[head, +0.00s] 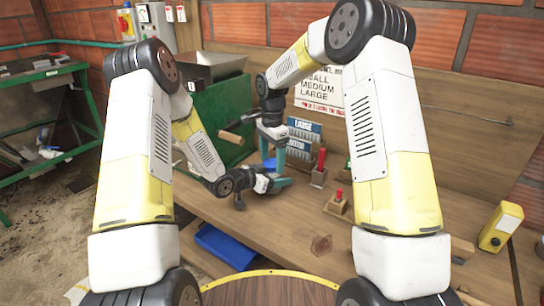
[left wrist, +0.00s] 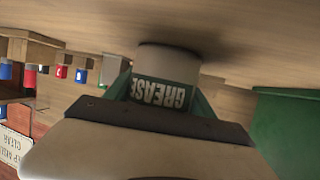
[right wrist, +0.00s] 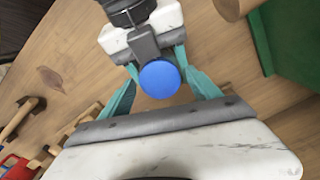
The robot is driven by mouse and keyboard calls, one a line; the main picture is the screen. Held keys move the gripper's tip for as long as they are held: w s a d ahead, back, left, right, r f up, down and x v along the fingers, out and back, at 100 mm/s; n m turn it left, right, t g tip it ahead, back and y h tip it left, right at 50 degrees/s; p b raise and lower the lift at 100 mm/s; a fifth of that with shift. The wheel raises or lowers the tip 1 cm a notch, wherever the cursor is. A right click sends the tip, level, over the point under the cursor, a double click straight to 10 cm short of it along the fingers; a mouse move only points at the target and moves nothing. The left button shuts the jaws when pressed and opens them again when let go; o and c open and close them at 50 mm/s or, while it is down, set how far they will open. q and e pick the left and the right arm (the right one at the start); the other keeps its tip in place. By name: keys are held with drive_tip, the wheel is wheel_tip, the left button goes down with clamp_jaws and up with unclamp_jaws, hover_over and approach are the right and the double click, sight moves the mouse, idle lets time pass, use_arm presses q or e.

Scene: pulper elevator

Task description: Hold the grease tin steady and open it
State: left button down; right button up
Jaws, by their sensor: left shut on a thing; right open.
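The grease tin (left wrist: 160,93) has a white body with a GREASE label, which shows in the left wrist view. Its round blue lid (right wrist: 159,79) shows from above in the right wrist view. My left gripper (head: 278,184) is shut on the tin's body, below the lid; it also shows at the top of the right wrist view. My right gripper (head: 272,148) points down over the tin. Its teal fingers (right wrist: 162,92) are spread, one on each side of the lid, with gaps visible. Whether the tin rests on the bench I cannot tell.
The wooden bench (head: 290,225) is mostly clear in front. A green bin (head: 215,115) stands behind the tin. Red-handled tools in wooden blocks (head: 338,203) and labelled racks (head: 303,130) are along the back. A yellow box (head: 500,226) is at right, a blue crate (head: 225,246) below.

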drive_tip(key=shift+c, duration=0.2)
drive_tip(key=c, duration=1.4)
drive_tip(key=n, duration=1)
drive_tip(key=o, duration=1.5)
